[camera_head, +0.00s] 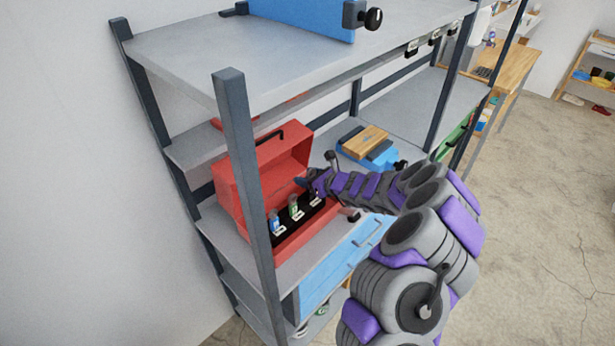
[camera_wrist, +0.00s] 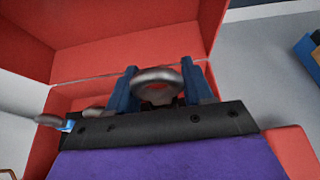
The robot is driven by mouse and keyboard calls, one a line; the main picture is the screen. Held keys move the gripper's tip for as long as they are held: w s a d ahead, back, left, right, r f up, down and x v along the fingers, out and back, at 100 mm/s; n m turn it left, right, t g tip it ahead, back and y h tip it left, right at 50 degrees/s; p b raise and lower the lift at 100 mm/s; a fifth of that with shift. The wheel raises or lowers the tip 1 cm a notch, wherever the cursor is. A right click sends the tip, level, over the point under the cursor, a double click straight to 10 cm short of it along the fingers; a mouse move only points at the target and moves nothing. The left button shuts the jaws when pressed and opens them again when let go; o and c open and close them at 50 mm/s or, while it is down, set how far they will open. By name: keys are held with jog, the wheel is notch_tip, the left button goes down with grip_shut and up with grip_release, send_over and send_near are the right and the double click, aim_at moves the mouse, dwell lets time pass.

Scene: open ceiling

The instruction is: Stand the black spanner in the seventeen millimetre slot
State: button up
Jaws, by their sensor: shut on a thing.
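An open red toolbox (camera_head: 232,190) stands on the shelf. A black rack (camera_head: 283,222) inside holds a blue spanner (camera_head: 275,222) and a green spanner (camera_head: 294,207) upright, with small white labels. My gripper (camera_head: 303,183) is over the rack's far end. In the wrist view my gripper's blue fingers (camera_wrist: 164,88) are shut on a spanner with a grey metal ring end (camera_wrist: 157,77). Its handle is hidden below my gripper, so its colour and whether it sits in a slot cannot be told. A spanner with a blue part (camera_wrist: 67,126) shows at the left.
The toolbox lid (camera_head: 280,155) stands open behind the rack. A dark shelf post (camera_head: 245,190) rises in front of the toolbox. A blue case with a wooden block (camera_head: 365,140) lies to the right. A blue drawer unit (camera_head: 340,265) is below.

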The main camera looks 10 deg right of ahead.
jog(key=shift+f+b, duration=1.25)
jog(key=shift+f, duration=0.9)
jog(key=o, duration=1.2)
jog(key=p+v, duration=0.3)
jog(key=v, duration=1.4)
jog(key=shift+s+d, duration=0.2)
jog(key=shift+f, duration=0.1)
